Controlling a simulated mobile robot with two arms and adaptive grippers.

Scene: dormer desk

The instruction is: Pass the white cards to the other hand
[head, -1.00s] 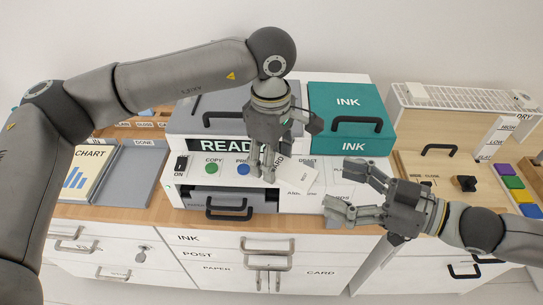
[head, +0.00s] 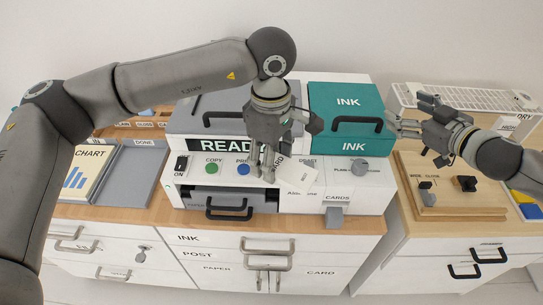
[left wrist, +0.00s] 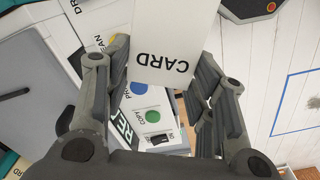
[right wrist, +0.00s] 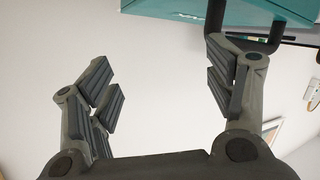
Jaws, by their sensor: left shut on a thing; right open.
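The white cards (head: 294,172), marked CARD, are held in my left gripper (head: 265,172) in front of the printer's button panel. In the left wrist view the white cards (left wrist: 172,42) stick out beyond the fingers of the left gripper (left wrist: 165,85), which is shut on them. Their far end is cut off by the picture's top edge. My right gripper (head: 408,115) is open and empty, raised to the right of the teal ink box. In the right wrist view the open right gripper (right wrist: 165,90) has nothing between its fingers.
The grey printer (head: 210,118) and teal ink box (head: 350,95) stand behind the left gripper. A CARDS tray (head: 336,211) is at the front right of the machine. A wooden board with knobs (head: 455,200) lies at right. A chart tray (head: 135,175) lies at left.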

